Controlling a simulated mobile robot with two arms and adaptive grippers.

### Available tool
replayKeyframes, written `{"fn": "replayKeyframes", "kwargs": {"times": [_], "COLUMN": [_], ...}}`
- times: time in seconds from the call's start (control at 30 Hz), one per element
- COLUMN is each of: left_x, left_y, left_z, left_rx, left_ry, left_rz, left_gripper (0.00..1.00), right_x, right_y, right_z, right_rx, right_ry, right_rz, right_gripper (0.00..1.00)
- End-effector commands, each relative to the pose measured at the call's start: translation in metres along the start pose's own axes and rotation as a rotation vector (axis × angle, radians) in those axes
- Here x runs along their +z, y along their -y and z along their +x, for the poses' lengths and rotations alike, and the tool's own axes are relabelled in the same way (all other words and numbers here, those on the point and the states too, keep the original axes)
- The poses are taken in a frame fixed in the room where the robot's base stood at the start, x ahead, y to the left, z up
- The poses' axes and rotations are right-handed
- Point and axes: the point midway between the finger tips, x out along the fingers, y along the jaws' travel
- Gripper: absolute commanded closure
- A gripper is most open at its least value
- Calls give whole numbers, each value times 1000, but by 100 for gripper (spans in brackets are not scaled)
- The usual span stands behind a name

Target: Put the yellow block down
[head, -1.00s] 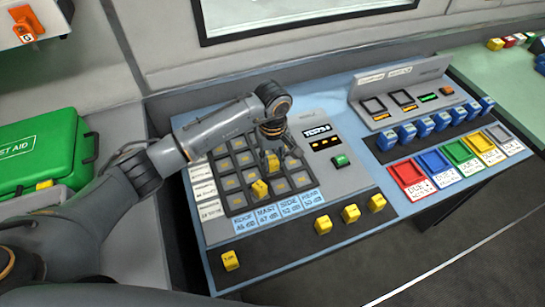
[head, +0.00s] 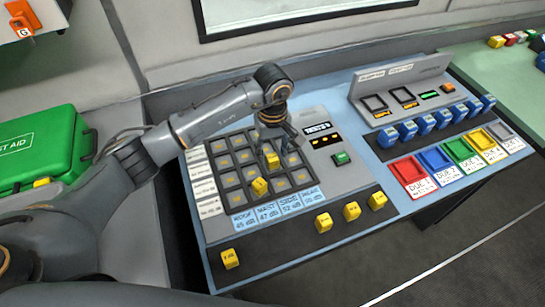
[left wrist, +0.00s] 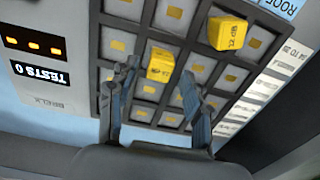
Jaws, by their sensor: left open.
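My left gripper (head: 271,143) is over the dark grid of square cells on the grey panel (head: 345,182). Its two fingers are apart in the left wrist view (left wrist: 157,80), with nothing held between them. A yellow block (head: 272,161) sits in the grid just below the fingers; it also shows beyond the fingertips in the left wrist view (left wrist: 160,65). Another yellow block (head: 260,187) stands in a cell nearer the front, also visible in the left wrist view (left wrist: 228,32). The right gripper is out of view.
Several yellow blocks (head: 323,223) stand on the black front strip. Blue blocks (head: 408,131) line a dark rack at right, above coloured trays (head: 407,170). A green button (head: 341,158) is right of the grid. A green first-aid case (head: 40,148) is at left.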

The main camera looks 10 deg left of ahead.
Motion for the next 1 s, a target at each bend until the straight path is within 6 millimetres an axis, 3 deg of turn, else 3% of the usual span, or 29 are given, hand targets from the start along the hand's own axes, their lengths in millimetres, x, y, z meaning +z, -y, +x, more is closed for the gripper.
{"fn": "replayKeyframes", "kwargs": {"times": [0.2, 0.43, 1.0], "left_x": [-2, -1, 0], "left_y": [-1, 0, 0], "left_z": [-48, -82, -90], "left_rx": [4, 1, 0], "left_ry": [-6, -3, 0], "left_rz": [1, -1, -1], "left_gripper": [50, 50, 50], "right_x": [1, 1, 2], "right_y": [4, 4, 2], "right_z": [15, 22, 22], "right_rx": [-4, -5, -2], "right_ry": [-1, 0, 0], "right_rz": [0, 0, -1], "right_gripper": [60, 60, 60]}}
